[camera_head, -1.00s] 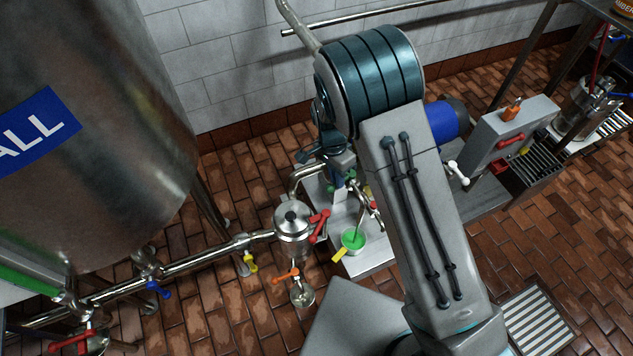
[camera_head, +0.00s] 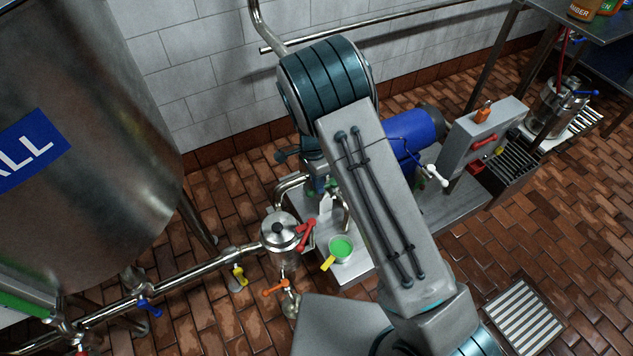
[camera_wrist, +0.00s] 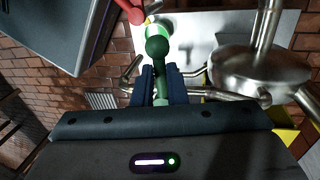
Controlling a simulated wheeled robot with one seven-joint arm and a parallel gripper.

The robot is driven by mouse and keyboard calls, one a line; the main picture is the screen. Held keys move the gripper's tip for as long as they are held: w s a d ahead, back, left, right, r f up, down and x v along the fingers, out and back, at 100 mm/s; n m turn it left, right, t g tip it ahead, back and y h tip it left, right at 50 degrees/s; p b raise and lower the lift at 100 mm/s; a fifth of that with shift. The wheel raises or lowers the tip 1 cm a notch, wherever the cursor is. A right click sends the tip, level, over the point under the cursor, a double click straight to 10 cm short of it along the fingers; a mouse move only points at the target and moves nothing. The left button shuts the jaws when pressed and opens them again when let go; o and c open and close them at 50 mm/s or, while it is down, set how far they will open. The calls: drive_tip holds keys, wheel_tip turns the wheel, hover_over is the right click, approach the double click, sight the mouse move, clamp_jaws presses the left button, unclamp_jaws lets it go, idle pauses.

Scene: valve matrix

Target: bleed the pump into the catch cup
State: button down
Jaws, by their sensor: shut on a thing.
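In the head view the catch cup (camera_head: 341,247) holds bright green liquid, with a yellow handle (camera_head: 328,263) at its front left. It stands on a pale base plate below a bent metal spout. My gripper (camera_wrist: 160,75) shows in the wrist view, its two dark fingers shut on a green valve handle (camera_wrist: 157,47) with a round knob end. Green liquid (camera_wrist: 156,29) in a light rim shows just beyond the knob. The pump (camera_head: 330,182) is mostly hidden behind my arm in the head view, its blue motor (camera_head: 412,137) showing at the right.
A steel lidded vessel (camera_head: 281,232) with a red handle (camera_head: 306,234) stands left of the cup. An orange valve handle (camera_head: 275,289) is below it. A large tank (camera_head: 80,150) fills the left. Open tiled floor and a drain grate (camera_head: 522,322) lie at the right.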

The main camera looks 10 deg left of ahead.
drive_tip(key=c, duration=1.5)
unclamp_jaws()
drive_tip(key=shift+w, duration=0.1)
drive_tip(key=shift+o, duration=0.2)
wheel_tip(320, 180, up, 14)
drive_tip(key=w+a+p, duration=0.1)
drive_tip(key=w+p, duration=0.1)
drive_tip(key=shift+a+f, duration=0.2)
drive_tip(key=shift+a, duration=0.15)
drive_tip(key=shift+w, duration=0.1)
